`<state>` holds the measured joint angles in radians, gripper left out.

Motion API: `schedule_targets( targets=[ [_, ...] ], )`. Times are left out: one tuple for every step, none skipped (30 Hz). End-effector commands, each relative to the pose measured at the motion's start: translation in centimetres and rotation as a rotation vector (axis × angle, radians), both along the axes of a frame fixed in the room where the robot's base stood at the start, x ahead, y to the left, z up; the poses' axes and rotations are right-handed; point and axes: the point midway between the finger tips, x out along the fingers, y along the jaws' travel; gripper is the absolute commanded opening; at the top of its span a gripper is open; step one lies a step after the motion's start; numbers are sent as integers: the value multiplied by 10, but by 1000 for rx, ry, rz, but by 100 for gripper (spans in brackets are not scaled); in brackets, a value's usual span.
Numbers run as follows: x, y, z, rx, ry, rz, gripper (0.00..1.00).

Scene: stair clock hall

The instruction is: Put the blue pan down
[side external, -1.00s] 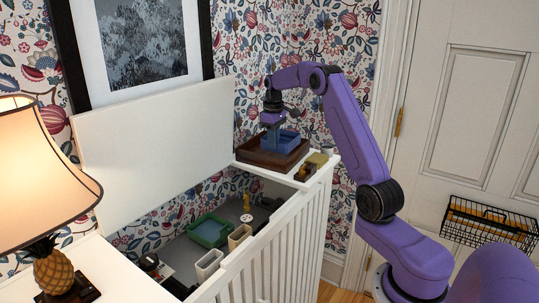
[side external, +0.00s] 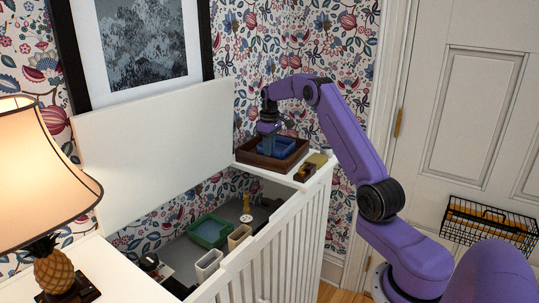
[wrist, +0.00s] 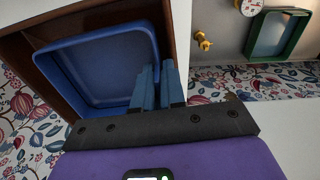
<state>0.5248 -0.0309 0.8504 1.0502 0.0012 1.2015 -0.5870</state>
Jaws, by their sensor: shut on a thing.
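The blue pan (wrist: 105,65) is a shallow square tray with a raised rim. In the wrist view it sits within the walls of a brown wooden tray (wrist: 140,10); whether it touches the bottom I cannot tell. In the side view the blue pan (side external: 284,149) shows inside the brown tray (side external: 249,158) on the white ledge. My gripper (wrist: 160,68) is shut on the pan's rim, and it also shows in the side view (side external: 268,142) pointing down at the pan's left side.
The white ledge (side external: 304,184) also holds small brown and yellowish items (side external: 306,171). Below is an open compartment with a green tray (side external: 210,231), pale narrow bins (side external: 208,264) and a yellow knob-like piece (side external: 246,202). A raised white lid (side external: 155,135) stands to the left.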

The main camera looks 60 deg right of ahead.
Motion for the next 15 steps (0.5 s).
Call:
schedule_targets(
  targets=[
    [-5, 2, -30, 17, 36, 0, 0],
    [-5, 2, -31, 17, 36, 0, 0],
    [-5, 2, -32, 17, 36, 0, 0],
    [-5, 2, -33, 17, 36, 0, 0],
    [-5, 2, -33, 17, 36, 0, 0],
    [-5, 2, -34, 17, 36, 0, 0],
    [-5, 2, -35, 17, 36, 0, 0],
    [-5, 2, -36, 17, 36, 0, 0],
    [-5, 2, -37, 17, 36, 0, 0],
    [-5, 3, -38, 17, 36, 0, 0],
    [-5, 2, -39, 17, 36, 0, 0],
    [-5, 2, -40, 17, 36, 0, 0],
    [-5, 3, -40, 17, 36, 0, 0],
    [-5, 3, -41, 17, 36, 0, 0],
    [-5, 2, -41, 17, 36, 0, 0]
  ],
)
